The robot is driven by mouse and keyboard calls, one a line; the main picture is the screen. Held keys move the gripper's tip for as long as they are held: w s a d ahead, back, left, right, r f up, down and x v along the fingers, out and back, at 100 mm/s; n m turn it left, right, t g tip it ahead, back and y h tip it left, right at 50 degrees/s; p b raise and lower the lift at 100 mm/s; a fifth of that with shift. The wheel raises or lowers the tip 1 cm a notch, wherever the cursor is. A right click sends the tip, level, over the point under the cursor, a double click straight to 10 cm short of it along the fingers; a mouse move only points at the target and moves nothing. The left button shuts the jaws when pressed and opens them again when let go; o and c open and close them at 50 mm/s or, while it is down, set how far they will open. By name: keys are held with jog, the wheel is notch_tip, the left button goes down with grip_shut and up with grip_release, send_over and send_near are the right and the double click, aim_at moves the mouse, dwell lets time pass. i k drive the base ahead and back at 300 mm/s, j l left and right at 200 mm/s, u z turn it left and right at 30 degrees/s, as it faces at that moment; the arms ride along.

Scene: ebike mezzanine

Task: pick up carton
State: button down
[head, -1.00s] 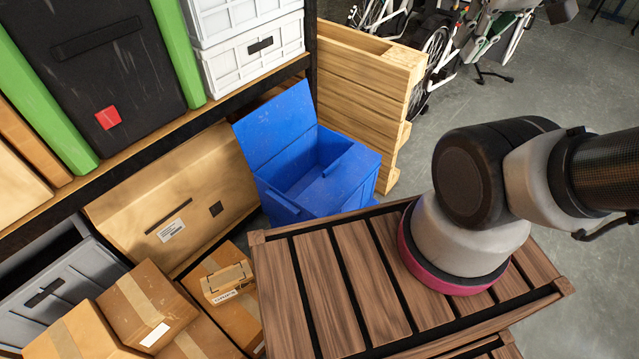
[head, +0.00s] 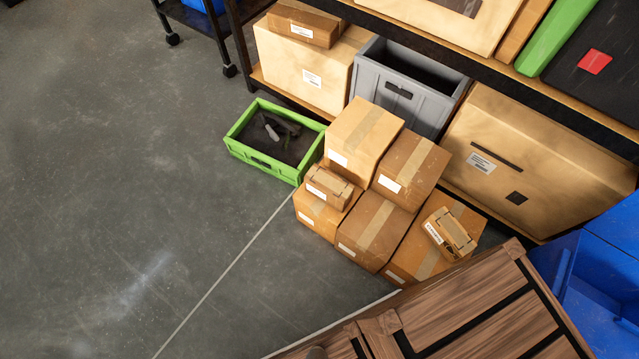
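Several cardboard cartons are stacked on the floor in front of the shelf in the head view. A taller tan carton (head: 361,139) sits at the back, with a brown taped carton (head: 411,171) to its right. A small carton (head: 331,187) rests on a lower carton (head: 318,215) at the left. A taped carton (head: 374,231) stands at the front middle. Another small carton (head: 449,233) lies tilted on a carton (head: 417,257) at the right. The frames do not show which carton is meant. My gripper is not in view.
A green crate (head: 236,143) with dark contents stands left of the cartons. A grey bin (head: 438,110) and a long cardboard box (head: 560,172) sit on the lower shelf. A wooden slatted surface (head: 465,300) fills the lower right, beside a blue bin (head: 613,245). The floor at left is clear.

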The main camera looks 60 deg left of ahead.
aim_at(335, 192)
jog(key=u, duration=2.25)
jog(key=k+l+z, duration=0.3)
jog(key=k+l, duration=0.2)
